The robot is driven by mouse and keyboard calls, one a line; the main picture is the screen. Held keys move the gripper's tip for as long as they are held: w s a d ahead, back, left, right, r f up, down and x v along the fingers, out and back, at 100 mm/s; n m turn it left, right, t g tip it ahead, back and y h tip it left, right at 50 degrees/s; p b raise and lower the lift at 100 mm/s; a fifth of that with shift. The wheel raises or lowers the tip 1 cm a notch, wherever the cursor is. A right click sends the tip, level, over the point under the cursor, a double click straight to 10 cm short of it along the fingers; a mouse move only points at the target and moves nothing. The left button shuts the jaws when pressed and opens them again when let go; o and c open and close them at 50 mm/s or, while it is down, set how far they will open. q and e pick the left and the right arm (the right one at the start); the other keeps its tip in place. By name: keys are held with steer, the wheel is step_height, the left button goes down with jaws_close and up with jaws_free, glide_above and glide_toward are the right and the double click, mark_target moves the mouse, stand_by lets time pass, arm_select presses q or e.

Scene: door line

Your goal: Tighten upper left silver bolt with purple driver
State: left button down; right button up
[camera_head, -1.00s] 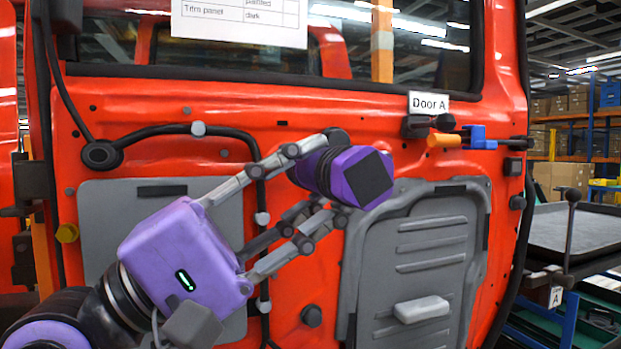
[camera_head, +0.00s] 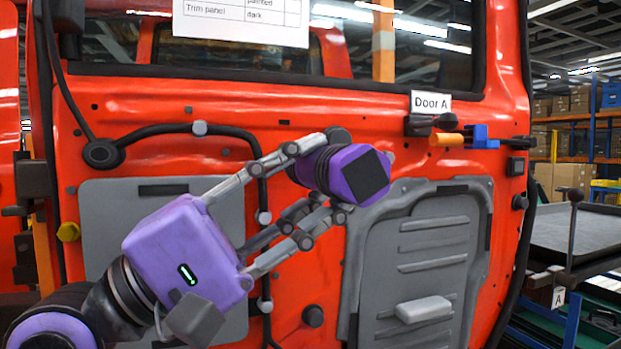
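The purple driver (camera_head: 352,174), with a black ribbed collar and a dark square end face, is held in front of the red door. My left gripper (camera_head: 338,172) comes in from the left with its fingers closed around the driver, near the top of the grey panel on the right. A silver bolt (camera_head: 199,128) sits on the upper left of the door, left of the driver and apart from it. Another silver bolt (camera_head: 263,217) is lower, beside the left gripper's fingers. The driver's working tip cannot be made out. My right gripper is not in view.
An orange-and-blue tool (camera_head: 464,138) sits by the Door A label (camera_head: 431,103). A black cable (camera_head: 160,131) runs along the door's upper left. A yellow bolt (camera_head: 68,232) is at the left edge. A dark tray table (camera_head: 577,232) stands at the right.

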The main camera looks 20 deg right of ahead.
mark_target(326, 190)
arm_select(q)
steer(key=shift+w+a+r, duration=0.1)
steer(key=shift+w+r, duration=0.05)
steer(key=shift+w, duration=0.55)
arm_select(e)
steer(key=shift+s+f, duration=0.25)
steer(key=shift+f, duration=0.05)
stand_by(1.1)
arm_select(q)
steer(key=shift+s+p, duration=0.55)
steer(key=shift+s, duration=0.4)
steer(key=shift+s+p, duration=0.5)
steer(key=shift+s, duration=0.55)
steer(key=shift+s+d+p, duration=0.2)
steer(key=shift+s+p, duration=0.55)
steer(key=shift+s, duration=0.8)
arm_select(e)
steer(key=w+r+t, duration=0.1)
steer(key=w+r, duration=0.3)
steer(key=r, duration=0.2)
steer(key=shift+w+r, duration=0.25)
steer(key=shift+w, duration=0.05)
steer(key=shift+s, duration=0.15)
